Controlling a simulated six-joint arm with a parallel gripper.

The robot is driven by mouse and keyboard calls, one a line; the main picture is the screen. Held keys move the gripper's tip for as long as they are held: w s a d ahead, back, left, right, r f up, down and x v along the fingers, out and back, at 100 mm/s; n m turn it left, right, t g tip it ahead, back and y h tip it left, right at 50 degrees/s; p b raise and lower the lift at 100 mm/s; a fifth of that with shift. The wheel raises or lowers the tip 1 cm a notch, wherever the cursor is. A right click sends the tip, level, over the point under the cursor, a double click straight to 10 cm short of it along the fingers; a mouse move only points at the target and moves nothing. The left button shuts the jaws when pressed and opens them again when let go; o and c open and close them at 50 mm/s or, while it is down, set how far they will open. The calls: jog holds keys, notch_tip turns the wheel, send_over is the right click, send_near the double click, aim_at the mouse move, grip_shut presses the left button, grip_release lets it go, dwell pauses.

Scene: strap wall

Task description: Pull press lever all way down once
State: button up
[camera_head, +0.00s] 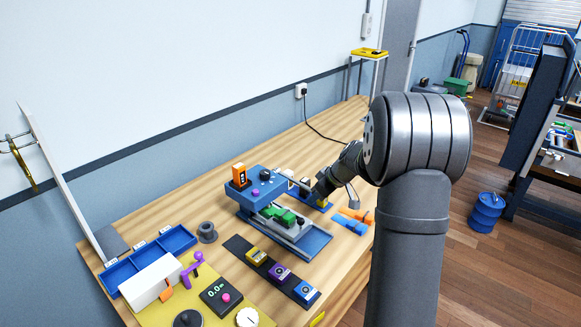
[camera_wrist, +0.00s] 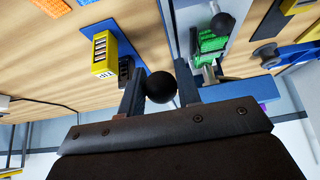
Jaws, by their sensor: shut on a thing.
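The press is a blue block (camera_head: 262,186) over a blue base on the wooden bench in the head view. My gripper (camera_head: 322,187) is at its right side, partly hidden by my own arm in that view. In the wrist view my gripper (camera_wrist: 160,90) is shut on a black ball knob (camera_wrist: 159,87), which sits between the two fingers. I take it for the lever's knob; the rod behind it is mostly hidden. A green part (camera_head: 284,216) sits below the press block; it also shows in the wrist view (camera_wrist: 211,41), beside a second black ball (camera_wrist: 222,24) that is apart from my fingers.
A yellow box (camera_wrist: 104,54) stands close to my left finger in the wrist view. In the head view, a dark strip with coloured blocks (camera_head: 280,272), a blue compartment tray (camera_head: 150,258) and a yellow panel (camera_head: 200,310) lie in front. Orange and blue pieces (camera_head: 352,222) lie to the right.

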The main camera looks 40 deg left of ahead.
jog(key=shift+f, duration=0.2)
jog(key=shift+a+f, duration=0.1)
jog(key=shift+f, duration=1.1)
jog(key=shift+s+f, duration=0.1)
